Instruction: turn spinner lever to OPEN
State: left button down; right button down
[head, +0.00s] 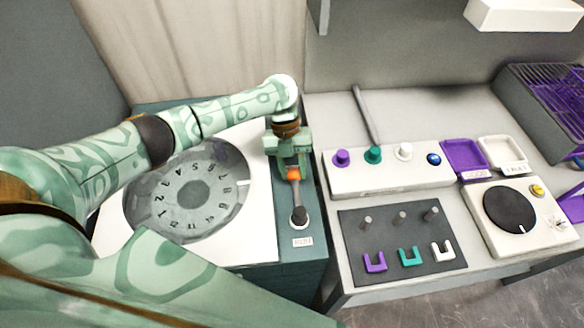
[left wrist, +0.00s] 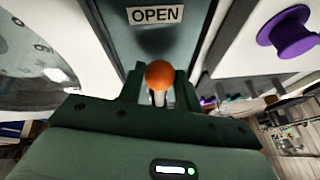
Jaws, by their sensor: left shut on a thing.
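The spinner lever has an orange ball knob (head: 294,174) on a short stem, rising from a dark round pivot (head: 299,216) on the dark teal panel beside the dial. The stem leans away from the pivot toward the far side. My left gripper (head: 291,163) points down over the knob and is shut on the lever. In the left wrist view, the orange knob (left wrist: 160,74) sits between the fingers of my left gripper (left wrist: 161,88). The OPEN label (left wrist: 155,16) lies on the panel just beyond the knob. My right gripper is not in view.
A numbered round spinner dial (head: 190,196) lies left of the lever under my arm. To the right stand a white box with coloured knobs (head: 388,176), a grey peg board (head: 398,240) and a white turntable unit (head: 547,228). A small label (head: 302,242) lies in front of the pivot.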

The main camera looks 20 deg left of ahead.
pick_arm(q)
jog(key=shift+d, duration=0.1)
jog(key=c, duration=1)
grip_release()
jog(key=p+v, duration=0.2)
jog(key=v, duration=1.4)
jog(key=shift+r, duration=0.2)
jog(key=shift+p, duration=0.3)
